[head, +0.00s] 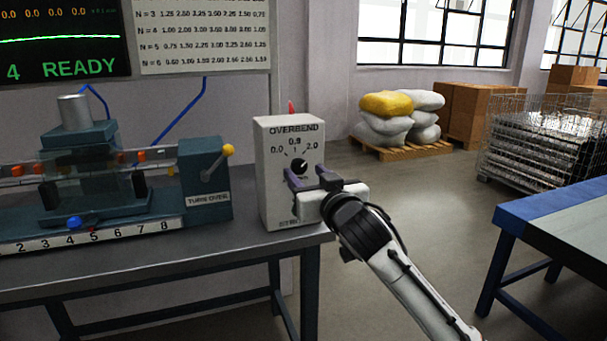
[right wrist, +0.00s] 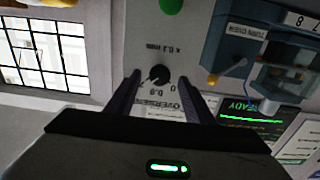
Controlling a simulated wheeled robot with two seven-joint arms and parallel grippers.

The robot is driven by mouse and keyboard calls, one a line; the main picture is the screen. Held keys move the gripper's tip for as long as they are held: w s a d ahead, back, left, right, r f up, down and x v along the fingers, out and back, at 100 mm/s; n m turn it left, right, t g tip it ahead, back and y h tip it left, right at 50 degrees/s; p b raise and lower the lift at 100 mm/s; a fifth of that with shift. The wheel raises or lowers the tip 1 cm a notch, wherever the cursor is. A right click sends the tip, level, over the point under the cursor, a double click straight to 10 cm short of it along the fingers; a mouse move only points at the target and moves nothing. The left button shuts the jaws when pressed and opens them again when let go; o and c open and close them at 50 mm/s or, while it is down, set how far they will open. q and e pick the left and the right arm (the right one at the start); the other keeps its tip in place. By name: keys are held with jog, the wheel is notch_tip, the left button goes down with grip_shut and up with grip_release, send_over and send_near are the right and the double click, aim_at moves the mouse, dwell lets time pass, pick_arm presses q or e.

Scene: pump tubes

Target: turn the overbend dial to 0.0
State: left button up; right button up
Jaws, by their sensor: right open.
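The overbend dial is a small round black knob (head: 299,166) on the front of a pale upright box (head: 275,205) labelled OVERBEND. A white mark on the knob seems to point to its upper right; 0.0 is printed at the upper left and 2.0 at the upper right. In the right wrist view the knob (right wrist: 159,75) appears upside down, between the finger ends. My right gripper (head: 306,174) is open, its two dark fingers reaching toward the box on either side of the knob. Whether they touch it cannot be told. My left gripper is not in view.
The box stands at the right end of a grey workbench (head: 150,265). Left of it is the tube machine with a TURN OVER block (head: 205,180) and yellow-knobbed lever. A green button (right wrist: 171,5) is on the box. A blue-edged table (head: 560,225) stands at the right.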

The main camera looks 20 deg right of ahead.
aim_at(298, 166)
jog(key=shift+w, duration=1.15)
jog(key=c, duration=1)
jog(key=shift+c, duration=0.2)
